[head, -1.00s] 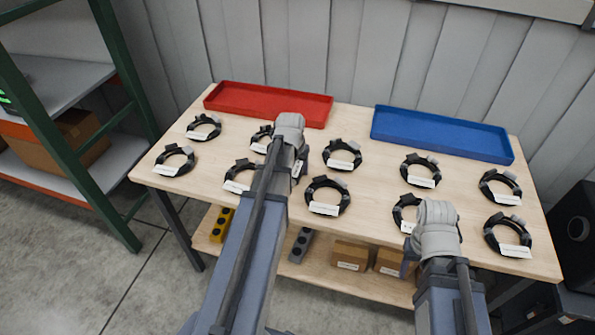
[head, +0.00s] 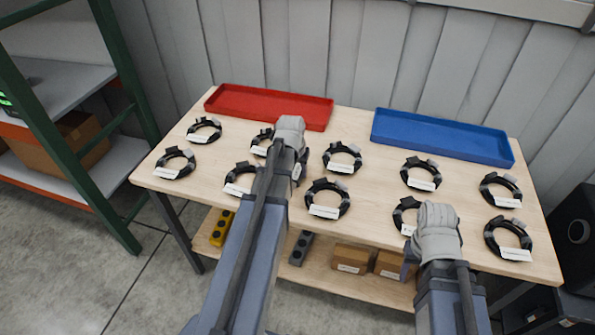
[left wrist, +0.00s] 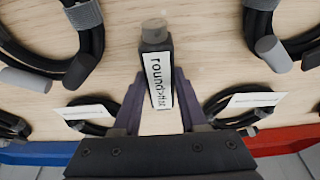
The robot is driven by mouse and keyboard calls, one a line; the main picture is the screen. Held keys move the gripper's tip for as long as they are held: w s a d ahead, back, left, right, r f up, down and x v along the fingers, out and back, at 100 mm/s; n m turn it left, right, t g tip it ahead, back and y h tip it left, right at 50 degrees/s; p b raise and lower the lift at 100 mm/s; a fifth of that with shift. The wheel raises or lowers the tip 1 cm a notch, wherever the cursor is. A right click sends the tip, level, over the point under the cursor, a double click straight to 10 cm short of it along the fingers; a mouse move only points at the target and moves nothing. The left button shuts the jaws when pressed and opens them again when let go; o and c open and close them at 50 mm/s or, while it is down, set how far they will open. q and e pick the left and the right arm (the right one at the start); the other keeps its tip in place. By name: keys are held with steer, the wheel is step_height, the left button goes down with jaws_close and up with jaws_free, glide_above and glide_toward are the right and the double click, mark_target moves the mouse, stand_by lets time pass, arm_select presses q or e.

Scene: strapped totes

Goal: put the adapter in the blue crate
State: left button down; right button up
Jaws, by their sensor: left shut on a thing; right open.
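The adapter (left wrist: 156,70) is a dark stick-like piece with a grey end and a white label reading "round>flat", seen in the left wrist view. My left gripper (left wrist: 159,88) is shut on it, with a finger on each side. In the head view my left wrist (head: 289,130) is over the middle of the table and mostly hides the gripper and adapter. I cannot tell whether the adapter touches the table. The blue crate (head: 440,150) is at the back right, apart from both grippers. My right gripper (head: 412,262) is open near the front edge, its fingers mostly hidden.
Several black cable coils with white tags, such as one coil (head: 328,188), lie in rows on the wooden table (head: 375,190). A red crate (head: 268,106) stands at the back left. A green-framed shelf (head: 70,155) is at left; a ribbed wall is behind.

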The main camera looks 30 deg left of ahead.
mark_target(298, 170)
arm_select(q)
step_height(298, 170, up, 10)
steer(key=p, duration=0.9)
steer(key=shift+p, duration=0.35)
steer(key=shift+d+f, duration=0.1)
